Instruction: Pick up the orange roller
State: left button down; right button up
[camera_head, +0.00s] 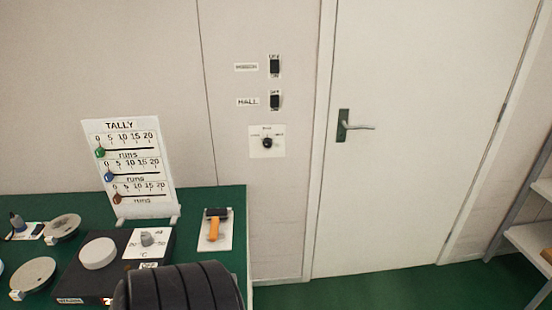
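The orange roller (214,230) lies on a small white plate (227,242) near the right edge of the green-topped bench (228,194). Its orange handle points towards me and its dark roller head is at the far end. It looks free, with nothing touching it from above. Neither of my grippers shows in the head view.
A tally board (145,198) stands behind and left of the roller. A black hotplate-like box (75,282) with a dial is on the left, beside pale discs (34,272). A dark ribbed shape covers the bench's front. A door (420,120) and shelf (535,240) are right.

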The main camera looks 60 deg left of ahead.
aim_at(215, 221)
jog(key=i+l, duration=0.1)
jog(key=i, duration=0.3)
jog(key=i+l+u, duration=0.1)
jog(key=i, duration=0.3)
jog(key=i+j+u, duration=0.1)
jog(key=i+u, duration=0.15)
jog(key=u, duration=0.2)
jog(key=i+u, duration=0.2)
jog(key=u, duration=0.25)
jog(key=i+l+u, duration=0.1)
jog(key=i+u, duration=0.15)
jog(key=u, duration=0.15)
jog(key=i+l+u, duration=0.15)
jog(key=u, duration=0.3)
jog(key=i+l, duration=0.05)
